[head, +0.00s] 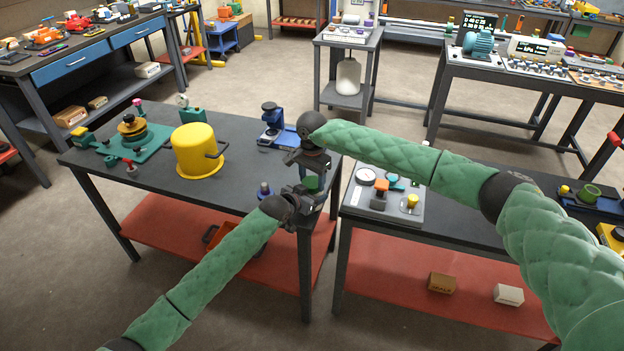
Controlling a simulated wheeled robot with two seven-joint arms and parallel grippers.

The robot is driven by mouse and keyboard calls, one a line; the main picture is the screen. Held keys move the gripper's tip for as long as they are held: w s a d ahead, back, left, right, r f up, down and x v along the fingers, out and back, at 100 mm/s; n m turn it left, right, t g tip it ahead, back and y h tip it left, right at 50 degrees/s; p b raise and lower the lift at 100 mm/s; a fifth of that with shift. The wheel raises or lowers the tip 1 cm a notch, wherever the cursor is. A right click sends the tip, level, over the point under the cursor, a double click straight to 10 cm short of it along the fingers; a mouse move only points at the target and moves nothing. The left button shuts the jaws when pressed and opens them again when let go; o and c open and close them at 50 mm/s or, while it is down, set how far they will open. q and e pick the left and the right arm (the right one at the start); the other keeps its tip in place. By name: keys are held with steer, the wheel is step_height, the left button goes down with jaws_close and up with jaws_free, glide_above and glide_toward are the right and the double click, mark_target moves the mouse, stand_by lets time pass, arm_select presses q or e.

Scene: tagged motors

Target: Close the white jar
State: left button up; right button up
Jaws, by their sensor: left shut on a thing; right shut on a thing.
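My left gripper (312,199) and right gripper (308,167) are close together at the right front corner of the left dark workbench, the right one above the left. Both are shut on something. A small dark green piece (313,183) shows between them. The rest of what they hold is hidden by the fingers and wrists, so I cannot tell which part each one grips. I see no white jar or its lid clearly between the grippers. A large white jug-like container (348,77) stands on the lower shelf of the grey cart at the back.
A yellow pot (195,152), a teal fixture (133,135) and a blue device (272,124) stand on the left workbench (240,180). A small purple-topped item (264,190) is just left of my grippers. The right bench holds a gauge panel (385,202). A narrow gap separates the benches.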

steer(key=m, duration=0.9)
steer(key=o, duration=1.1)
steer(key=shift+r, duration=2.25)
steer(key=shift+r, duration=0.1)
steer(key=shift+c, duration=0.5)
